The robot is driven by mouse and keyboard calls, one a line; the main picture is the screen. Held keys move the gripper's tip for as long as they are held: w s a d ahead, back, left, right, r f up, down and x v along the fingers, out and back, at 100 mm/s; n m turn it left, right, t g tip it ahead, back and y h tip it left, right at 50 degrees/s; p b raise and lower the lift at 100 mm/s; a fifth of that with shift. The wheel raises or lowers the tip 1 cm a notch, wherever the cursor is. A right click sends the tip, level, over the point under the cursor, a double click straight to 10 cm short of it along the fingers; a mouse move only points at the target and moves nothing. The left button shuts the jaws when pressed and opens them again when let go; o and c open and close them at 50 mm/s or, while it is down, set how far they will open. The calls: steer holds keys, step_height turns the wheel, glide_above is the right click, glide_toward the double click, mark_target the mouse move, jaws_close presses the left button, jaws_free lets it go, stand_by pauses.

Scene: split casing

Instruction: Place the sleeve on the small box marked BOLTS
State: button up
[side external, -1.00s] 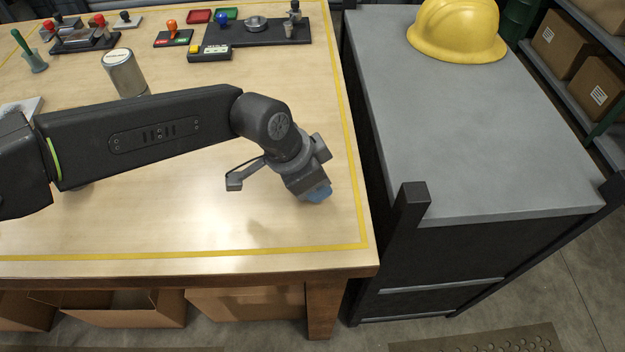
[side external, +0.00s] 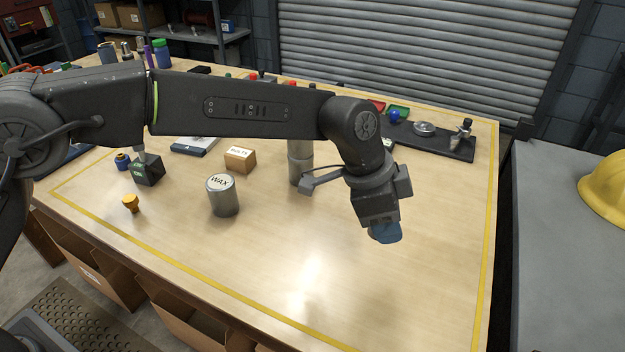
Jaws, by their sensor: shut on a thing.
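The small box marked BOLTS (side external: 240,159) is a brown carton with a white label on top, standing on the table left of centre. My gripper (side external: 385,226) is at the right of the table, pointing down and above its surface, well to the right of the box.
A grey WAX tin (side external: 223,196) stands in front of the box. A metal can (side external: 299,163) stands between box and gripper, partly behind my arm. An orange knob (side external: 131,203) and dark block (side external: 148,170) are at left. A dark tray (side external: 440,140) lies behind. The front right table is clear.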

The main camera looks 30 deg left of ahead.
step_height(320, 180, up, 9)
steer(key=n+t+y, duration=0.3)
steer(key=n, duration=0.6)
glide_above(246, 149)
steer(key=s, duration=0.1)
steer(key=f, duration=1)
steer(key=shift+a, duration=0.25)
steer(key=shift+f, duration=2.6)
steer(key=shift+f, duration=0.1)
steer(key=o, duration=1)
steer(key=shift+f, duration=0.1)
steer(key=shift+o, duration=0.2)
